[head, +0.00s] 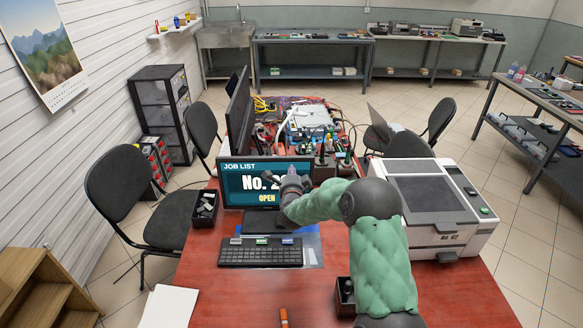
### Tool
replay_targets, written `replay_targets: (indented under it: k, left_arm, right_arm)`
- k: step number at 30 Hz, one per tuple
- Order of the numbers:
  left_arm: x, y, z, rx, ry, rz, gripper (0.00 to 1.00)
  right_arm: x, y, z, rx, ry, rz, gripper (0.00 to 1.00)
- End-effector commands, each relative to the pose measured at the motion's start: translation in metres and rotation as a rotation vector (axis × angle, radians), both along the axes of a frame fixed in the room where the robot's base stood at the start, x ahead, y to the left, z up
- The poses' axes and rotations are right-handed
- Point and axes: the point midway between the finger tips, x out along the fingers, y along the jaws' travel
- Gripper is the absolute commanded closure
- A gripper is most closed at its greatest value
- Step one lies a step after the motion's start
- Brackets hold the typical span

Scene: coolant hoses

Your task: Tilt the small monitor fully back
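The small monitor (242,187) stands on the red table behind the keyboard, its screen reading "JOB LIST No. 2 OPEN", with part of the text covered. It looks close to upright; its exact tilt is hard to judge. My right gripper (288,182) is in front of the screen, a little right of its middle, and hides part of it. I cannot tell whether it touches the screen or how its fingers are set. My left gripper is not in view.
A black keyboard (260,253) lies in front of the monitor, with a small black bin (204,212) to its left. A white printer (433,205) stands at the right. Larger dark monitors (240,115) and cluttered cables are behind. The table's front left holds white paper (166,307).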

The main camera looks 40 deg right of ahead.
Motion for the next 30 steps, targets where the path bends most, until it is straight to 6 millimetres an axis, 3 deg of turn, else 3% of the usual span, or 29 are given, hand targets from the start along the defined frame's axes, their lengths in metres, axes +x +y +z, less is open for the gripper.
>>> replay_targets:
  k: [9, 24, 30]
  left_arm:
    - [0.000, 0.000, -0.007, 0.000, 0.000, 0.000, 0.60]
    - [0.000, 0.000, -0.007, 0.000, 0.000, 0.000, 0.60]
    - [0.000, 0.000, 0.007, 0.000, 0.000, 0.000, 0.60]
  right_arm:
    - [0.029, -0.024, -0.004, 0.000, 0.000, 0.001, 1.00]
    - [0.034, -0.028, -0.004, 0.001, 0.001, 0.001, 1.00]
    - [0.045, -0.039, 0.001, 0.038, 0.047, -0.003, 1.00]
